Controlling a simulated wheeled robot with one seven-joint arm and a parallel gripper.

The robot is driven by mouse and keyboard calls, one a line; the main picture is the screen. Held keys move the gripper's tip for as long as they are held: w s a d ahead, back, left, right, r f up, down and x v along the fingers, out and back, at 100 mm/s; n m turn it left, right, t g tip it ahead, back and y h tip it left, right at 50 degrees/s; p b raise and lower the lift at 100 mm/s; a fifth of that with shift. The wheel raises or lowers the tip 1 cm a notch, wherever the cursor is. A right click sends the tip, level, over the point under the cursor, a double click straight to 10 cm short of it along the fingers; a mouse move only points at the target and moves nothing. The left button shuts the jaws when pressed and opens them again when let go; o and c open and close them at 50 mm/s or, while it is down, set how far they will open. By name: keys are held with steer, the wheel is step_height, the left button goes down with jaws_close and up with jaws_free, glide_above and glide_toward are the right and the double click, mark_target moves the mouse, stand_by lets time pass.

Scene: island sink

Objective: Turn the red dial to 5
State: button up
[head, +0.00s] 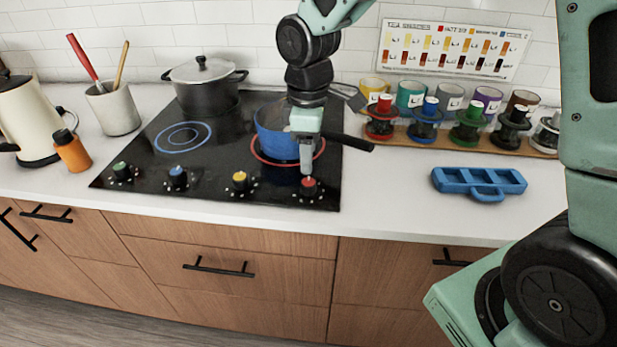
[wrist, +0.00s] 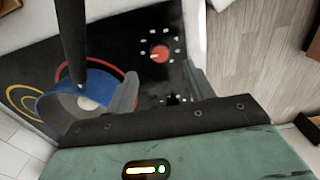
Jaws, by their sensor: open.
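The red dial (head: 309,183) is at the front right corner of the black cooktop (head: 150,160), with pale marks around it. In the wrist view the red dial (wrist: 160,53) shows a small pale pointer line toward the picture's left; I cannot read the numbers. My gripper (head: 306,170) points down just above the dial in the head view. In the wrist view my gripper (wrist: 160,72) is open and empty, its two fingers apart with the dial beyond the gap between their tips. I cannot tell whether a finger touches the dial.
A blue pan (head: 272,140) sits on the red-ringed burner close behind my gripper, its black handle (head: 350,141) reaching right. A blue tray (head: 480,176) lies right; counter between is clear.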

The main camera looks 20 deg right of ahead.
mark_target(308, 182)
step_height(308, 182, down, 8)
steer(key=shift+r, duration=0.25)
steer(key=shift+c, duration=0.2)
steer(key=c, duration=0.9)
